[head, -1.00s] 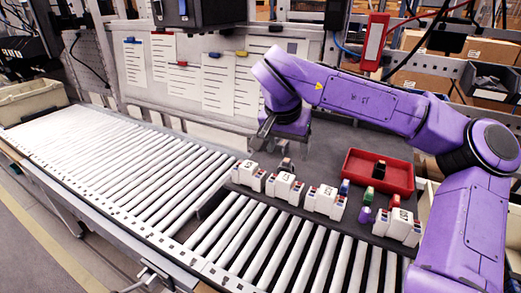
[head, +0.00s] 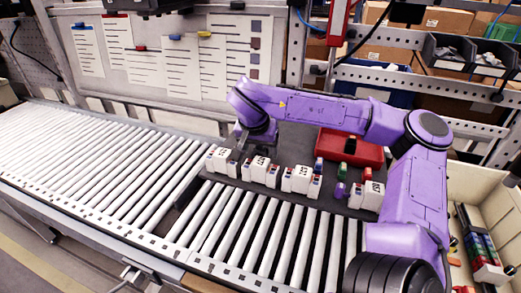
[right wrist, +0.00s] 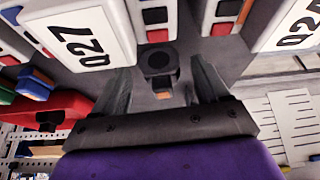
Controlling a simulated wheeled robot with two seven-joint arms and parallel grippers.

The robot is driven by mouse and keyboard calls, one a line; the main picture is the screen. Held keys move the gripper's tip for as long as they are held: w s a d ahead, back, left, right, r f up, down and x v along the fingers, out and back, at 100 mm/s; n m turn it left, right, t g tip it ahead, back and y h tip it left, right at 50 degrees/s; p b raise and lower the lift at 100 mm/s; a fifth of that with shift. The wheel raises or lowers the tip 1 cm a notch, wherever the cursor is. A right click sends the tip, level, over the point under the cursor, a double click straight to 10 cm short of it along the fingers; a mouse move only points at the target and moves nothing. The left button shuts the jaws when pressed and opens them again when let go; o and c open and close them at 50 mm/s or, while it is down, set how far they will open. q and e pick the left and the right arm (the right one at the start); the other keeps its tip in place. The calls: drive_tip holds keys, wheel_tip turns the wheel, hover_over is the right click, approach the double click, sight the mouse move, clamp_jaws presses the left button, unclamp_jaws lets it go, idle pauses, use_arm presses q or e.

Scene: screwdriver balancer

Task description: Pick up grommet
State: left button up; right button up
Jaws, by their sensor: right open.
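A small dark block with a round hole, which looks like the grommet (right wrist: 158,60), stands on the dark surface in the right wrist view. Its lower end shows an orange patch. My right gripper (right wrist: 160,82) is open, with one finger on each side of it and a gap to each finger. In the head view my right gripper (head: 256,146) points down just behind the row of white units and hides the grommet. My left gripper is not in view.
White labelled units (head: 300,180) stand in a row in front of the gripper; one reads 027 (right wrist: 82,36) in the wrist view. A red tray (head: 368,152) and small coloured parts lie to the right. Roller conveyors (head: 110,150) fill the left and front.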

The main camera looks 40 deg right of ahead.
drive_tip(key=shift+w+a, duration=0.1)
drive_tip(key=c, duration=1.2)
drive_tip(key=shift+c, duration=0.2)
drive_tip(key=shift+r, duration=0.1)
